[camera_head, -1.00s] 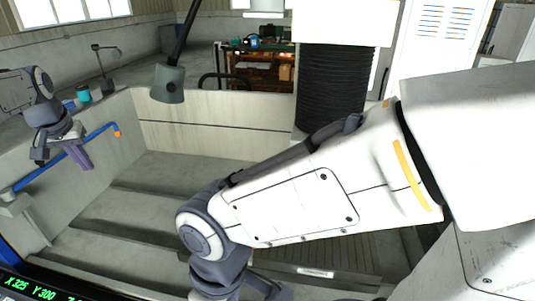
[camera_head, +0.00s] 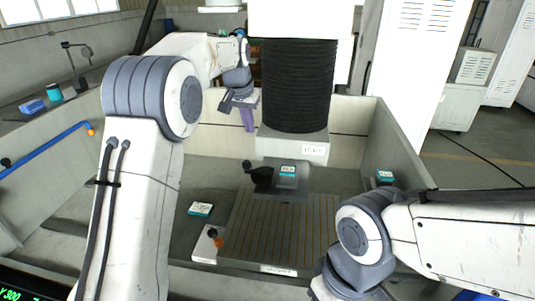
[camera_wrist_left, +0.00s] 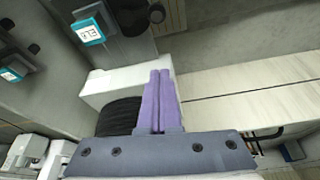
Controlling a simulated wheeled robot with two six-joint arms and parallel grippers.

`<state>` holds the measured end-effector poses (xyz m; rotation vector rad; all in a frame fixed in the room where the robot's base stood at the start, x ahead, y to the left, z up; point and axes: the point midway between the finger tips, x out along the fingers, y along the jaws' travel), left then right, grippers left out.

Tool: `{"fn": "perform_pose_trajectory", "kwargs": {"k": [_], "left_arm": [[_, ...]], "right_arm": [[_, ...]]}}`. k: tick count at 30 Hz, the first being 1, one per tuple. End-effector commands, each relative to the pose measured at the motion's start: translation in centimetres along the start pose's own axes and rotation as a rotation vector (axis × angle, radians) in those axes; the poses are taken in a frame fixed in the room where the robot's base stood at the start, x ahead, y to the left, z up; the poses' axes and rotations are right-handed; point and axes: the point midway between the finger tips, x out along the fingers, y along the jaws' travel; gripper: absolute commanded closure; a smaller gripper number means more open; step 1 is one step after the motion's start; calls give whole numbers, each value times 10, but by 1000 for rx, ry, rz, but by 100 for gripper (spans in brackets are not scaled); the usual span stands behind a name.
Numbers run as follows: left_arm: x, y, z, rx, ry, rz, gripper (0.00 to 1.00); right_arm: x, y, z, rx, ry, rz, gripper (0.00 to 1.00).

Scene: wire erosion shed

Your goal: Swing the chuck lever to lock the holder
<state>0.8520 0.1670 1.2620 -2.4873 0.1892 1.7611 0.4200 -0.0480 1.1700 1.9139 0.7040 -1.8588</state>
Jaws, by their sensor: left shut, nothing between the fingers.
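The chuck (camera_head: 282,186) hangs under the black bellows in the head view, with a teal-labelled block (camera_head: 288,171), apparently the holder, at it. A dark lever with a black knob (camera_head: 247,164) sticks out on its left side. My left gripper (camera_head: 248,120) is shut and empty, its purple fingers above and apart from the lever, left of the bellows. In the left wrist view the fingers (camera_wrist_left: 160,98) lie side by side; the teal-labelled block (camera_wrist_left: 88,28) and a round knob (camera_wrist_left: 157,14) show beyond them. My right gripper is out of view.
The slotted worktable (camera_head: 280,225) lies below the chuck. Tank walls (camera_head: 400,150) surround the table. The black bellows (camera_head: 297,85) stands close beside my left gripper.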

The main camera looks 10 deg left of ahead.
Motion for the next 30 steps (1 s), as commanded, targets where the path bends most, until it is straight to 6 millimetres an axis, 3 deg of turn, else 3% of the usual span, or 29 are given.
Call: {"fn": "perform_pose_trajectory", "kwargs": {"k": [4,7,8,13,17,28,30], "left_arm": [[0,0,0,0,0,0,100],[0,0,0,0,0,0,100],[0,0,0,0,0,0,100],[6,0,0,0,-2,0,100],[24,1,0,1,-6,1,100],[102,2,0,2,-7,2,100],[94,2,9,2,-1,1,100]], "right_arm": [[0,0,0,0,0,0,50],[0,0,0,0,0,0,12],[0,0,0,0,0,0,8],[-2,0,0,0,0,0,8],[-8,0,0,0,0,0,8],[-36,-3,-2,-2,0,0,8],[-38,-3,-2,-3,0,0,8]]}}
